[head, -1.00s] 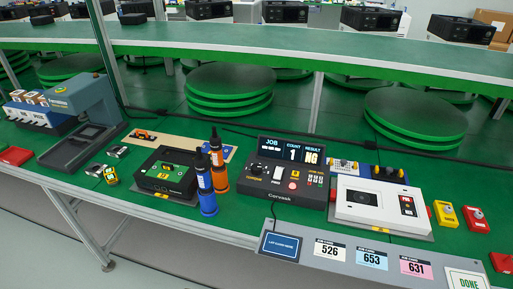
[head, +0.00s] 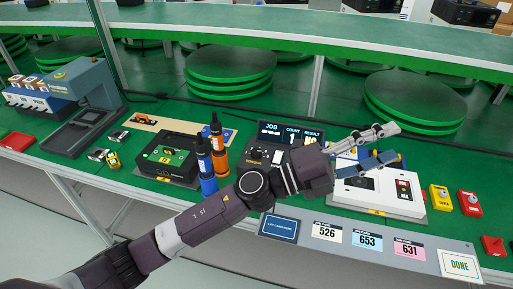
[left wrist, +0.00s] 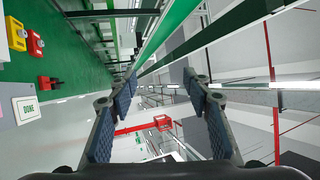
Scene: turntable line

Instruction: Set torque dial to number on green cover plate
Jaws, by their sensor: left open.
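The black unit with a green cover plate (head: 176,156) stands on the bench left of the bottles; a small yellow label shows on the plate, its number too small to read. The black controller (head: 292,139) with a JOB/COUNT/RESULT display stands right of the bottles. My left arm hides much of its front; a dark knob (head: 256,153) shows at its left, and I cannot tell whether it is the torque dial. My left gripper (head: 387,146) is open and empty, above the white device. It also shows open in the left wrist view (left wrist: 160,76). My right gripper is out of view.
The blue bottle (head: 206,170) and orange bottle (head: 219,148) stand close to my left forearm. The white device (head: 375,197) sits under my gripper. Yellow and red button boxes (head: 441,199) are to the right. A strip with cards 526, 653, 631 (head: 367,240) runs along the front.

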